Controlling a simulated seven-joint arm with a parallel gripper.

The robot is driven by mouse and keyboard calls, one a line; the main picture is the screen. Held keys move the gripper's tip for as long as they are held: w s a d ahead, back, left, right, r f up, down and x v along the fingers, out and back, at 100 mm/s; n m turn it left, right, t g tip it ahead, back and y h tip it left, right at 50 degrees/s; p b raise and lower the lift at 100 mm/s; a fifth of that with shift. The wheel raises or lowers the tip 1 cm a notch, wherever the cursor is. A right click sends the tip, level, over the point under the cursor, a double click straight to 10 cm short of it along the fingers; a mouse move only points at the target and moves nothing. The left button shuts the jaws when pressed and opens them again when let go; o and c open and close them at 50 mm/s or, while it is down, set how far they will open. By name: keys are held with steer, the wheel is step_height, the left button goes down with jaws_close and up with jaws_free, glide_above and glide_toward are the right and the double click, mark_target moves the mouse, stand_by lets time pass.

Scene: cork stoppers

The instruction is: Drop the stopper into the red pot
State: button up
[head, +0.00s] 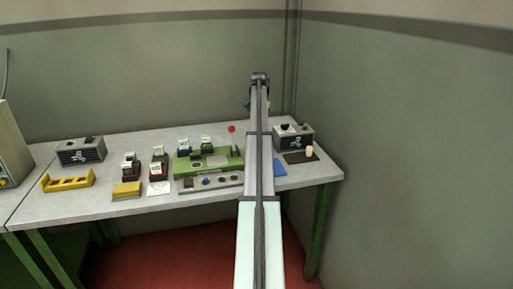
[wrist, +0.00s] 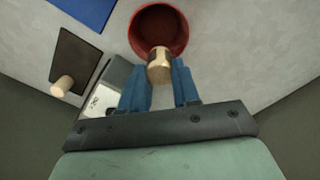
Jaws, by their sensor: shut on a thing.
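In the wrist view, my gripper (wrist: 157,73) has its blue fingers shut on a pale cork stopper (wrist: 158,64). The held stopper overlaps the near part of the red pot (wrist: 180,22) in the picture. I look down into the pot's open mouth, and the part of it behind the stopper is hidden. I cannot tell how high the stopper is above the rim. In the head view, my arm covers the pot, the held stopper and my gripper.
Another cork stopper (head: 309,151) stands on a dark mat (head: 293,158); it also shows in the wrist view (wrist: 62,86). A grey box (head: 306,139) stands behind it. A blue mat (head: 280,167) and a green machine (head: 187,168) lie on the grey table (head: 90,200).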

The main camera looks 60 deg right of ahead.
steer(key=shift+f, duration=2.1)
steer(key=o, duration=1.1)
steer(key=shift+r, duration=0.1)
step_height(320, 180, up, 14)
steer(key=shift+f, duration=0.15)
